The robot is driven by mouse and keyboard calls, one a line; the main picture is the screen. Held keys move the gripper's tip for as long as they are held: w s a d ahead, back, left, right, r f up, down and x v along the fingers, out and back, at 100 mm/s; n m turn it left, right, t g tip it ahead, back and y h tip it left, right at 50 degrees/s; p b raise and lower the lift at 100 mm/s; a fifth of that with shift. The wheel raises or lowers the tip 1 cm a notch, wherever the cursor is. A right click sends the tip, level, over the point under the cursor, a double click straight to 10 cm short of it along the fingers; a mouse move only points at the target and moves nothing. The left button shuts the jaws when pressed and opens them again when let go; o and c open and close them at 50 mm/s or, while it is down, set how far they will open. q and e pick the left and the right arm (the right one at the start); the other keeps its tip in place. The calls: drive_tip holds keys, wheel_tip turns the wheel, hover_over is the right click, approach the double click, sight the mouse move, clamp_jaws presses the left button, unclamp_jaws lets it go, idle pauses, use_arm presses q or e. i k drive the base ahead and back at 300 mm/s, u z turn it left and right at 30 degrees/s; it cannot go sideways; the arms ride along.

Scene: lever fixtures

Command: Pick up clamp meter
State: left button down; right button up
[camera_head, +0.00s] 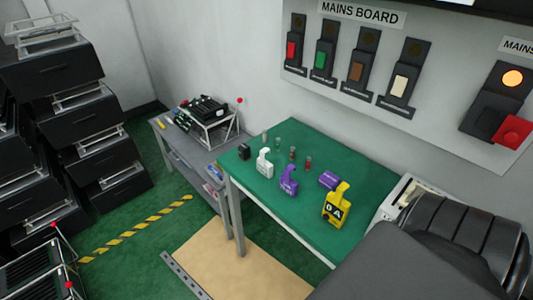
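The clamp meter (335,208) is most likely the yellow tool with a black face reading "0 A". It stands near the front right of the green-topped table (262,138), with its yellow jaw at the top. It is free of any gripper. I see neither gripper.
Purple tools (289,181), a white tool (265,163) and several small items share the table. A lower grey bench (180,150) holds a wire rack (212,122). Switches line the wall board (430,110). Black drawer stacks (60,75) stand left. A striped line (135,229) crosses the floor.

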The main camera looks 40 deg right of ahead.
sight(338, 208)
drive_tip(key=u, duration=0.9)
drive_tip(key=i, duration=1.85)
drive_tip(key=z, duration=3.15)
